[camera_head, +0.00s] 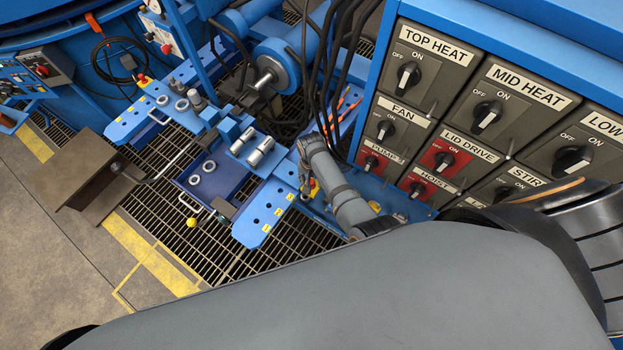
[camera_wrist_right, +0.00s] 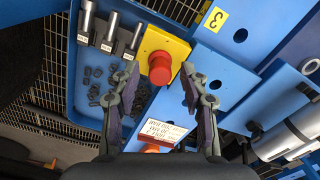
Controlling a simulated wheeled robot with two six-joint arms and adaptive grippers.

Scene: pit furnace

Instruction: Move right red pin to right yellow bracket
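In the right wrist view, a red round-topped piece (camera_wrist_right: 160,68) stands on a yellow block (camera_wrist_right: 155,44) at a blue plate's edge. I cannot tell for sure whether these are the right red pin and the right yellow bracket. My right gripper (camera_wrist_right: 158,84) is open, its fingers apart on either side of the red piece in the picture, with nothing held. I cannot tell how far above it the fingertips are. In the head view, small red and yellow parts (camera_head: 313,187) show beside my right wrist, partly hidden by the arm. My left gripper is out of view.
A blue tray (camera_wrist_right: 71,75) with metal cylinders and small dark parts lies left of the yellow block. A white label plate (camera_wrist_right: 163,130) sits below it. The switch panel (camera_head: 468,110) stands close to my right arm. A yellow ball knob (camera_head: 191,222) juts out over the floor grating.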

